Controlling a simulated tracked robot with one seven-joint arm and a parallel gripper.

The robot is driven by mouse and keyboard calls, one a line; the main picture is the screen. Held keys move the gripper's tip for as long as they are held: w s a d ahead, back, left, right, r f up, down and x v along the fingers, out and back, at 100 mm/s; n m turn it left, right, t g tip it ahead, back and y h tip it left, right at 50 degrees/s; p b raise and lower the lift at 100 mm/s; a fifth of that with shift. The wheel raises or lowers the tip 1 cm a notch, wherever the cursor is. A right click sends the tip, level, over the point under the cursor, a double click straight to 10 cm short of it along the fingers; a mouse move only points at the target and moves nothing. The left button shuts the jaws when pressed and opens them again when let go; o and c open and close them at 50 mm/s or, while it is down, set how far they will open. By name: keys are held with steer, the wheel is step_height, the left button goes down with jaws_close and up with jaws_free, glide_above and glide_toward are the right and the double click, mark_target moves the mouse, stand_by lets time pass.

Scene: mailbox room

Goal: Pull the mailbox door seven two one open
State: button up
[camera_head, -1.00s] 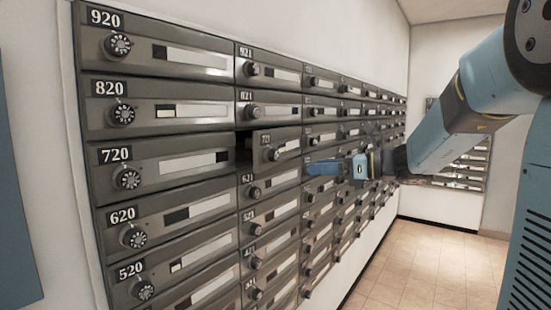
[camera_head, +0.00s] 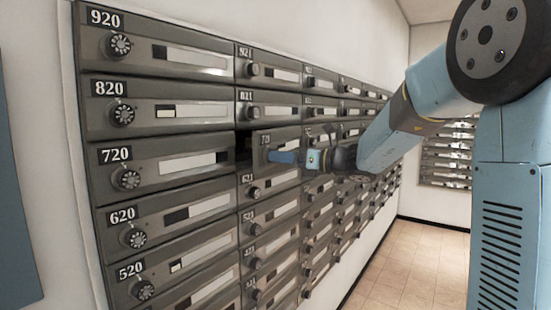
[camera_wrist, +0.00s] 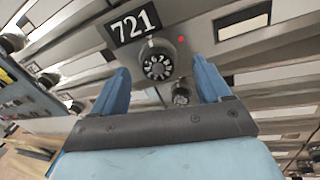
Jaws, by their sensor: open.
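The mailbox door 721 (camera_head: 262,150) stands ajar in the second column, with a dark gap along its left edge. In the wrist view the door's number plate 721 (camera_wrist: 132,25) and its round dial knob (camera_wrist: 158,61) show clearly, with a small red dot to the right of the knob. My gripper (camera_head: 276,157) is in front of the door in the head view and hides its knob there. In the wrist view my gripper (camera_wrist: 160,82) is open, its blue fingers on either side of the knob. I cannot tell whether they touch it.
Mailbox doors 720 (camera_head: 165,164), 821 (camera_head: 270,111) and 621 (camera_head: 268,187) surround it and look shut. Another mailbox bank (camera_head: 447,155) hangs on the far wall. The tiled floor (camera_head: 410,250) to the right is clear.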

steer(key=shift+x, duration=1.1)
steer(key=shift+c, duration=0.2)
jaws_close()
